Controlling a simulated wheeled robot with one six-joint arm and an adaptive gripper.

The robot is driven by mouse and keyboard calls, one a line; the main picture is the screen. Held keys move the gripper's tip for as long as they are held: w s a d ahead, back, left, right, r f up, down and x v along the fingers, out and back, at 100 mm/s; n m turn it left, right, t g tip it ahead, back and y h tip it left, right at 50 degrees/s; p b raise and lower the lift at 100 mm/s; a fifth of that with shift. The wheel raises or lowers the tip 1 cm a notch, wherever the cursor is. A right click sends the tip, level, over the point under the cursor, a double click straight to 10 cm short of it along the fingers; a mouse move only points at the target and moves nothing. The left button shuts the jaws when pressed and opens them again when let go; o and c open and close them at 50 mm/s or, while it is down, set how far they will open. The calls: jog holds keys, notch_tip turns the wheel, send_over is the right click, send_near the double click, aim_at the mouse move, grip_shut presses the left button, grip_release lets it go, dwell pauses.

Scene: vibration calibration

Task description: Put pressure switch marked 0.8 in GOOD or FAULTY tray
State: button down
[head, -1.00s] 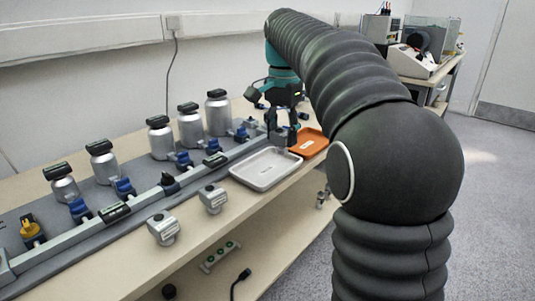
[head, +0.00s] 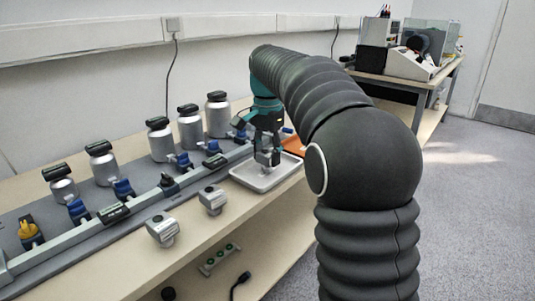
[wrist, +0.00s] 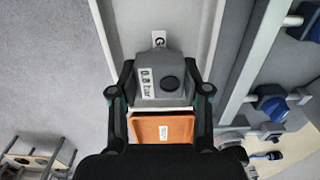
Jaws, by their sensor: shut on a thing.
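The pressure switch is a grey block with a dark round spot and a label reading 0.8 bar in the wrist view (wrist: 165,75). My gripper (wrist: 160,92) is shut on it, one finger on each side. In the head view my gripper (head: 268,158) is over the white tray (head: 256,185), pointing down; whether the switch touches the tray floor I cannot tell. In the wrist view the white tray (wrist: 195,22) lies under the switch, its label partly hidden with a G showing. The orange tray (head: 294,147) is just behind, partly hidden by my gripper.
Two other grey switches (head: 162,230) (head: 212,199) sit on the bench's front strip. A rail with blue valves (head: 123,189) and several silver canisters (head: 103,165) runs along the bench. A lower shelf (head: 225,270) holds a green-buttoned strip and a cable.

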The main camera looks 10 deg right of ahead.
aim_at(267, 153)
jog(key=shift+f, duration=0.1)
jog(key=c, duration=0.5)
grip_release()
jog(key=shift+c, duration=0.2)
notch_tip(267, 153, up, 12)
jog(key=p, duration=0.2)
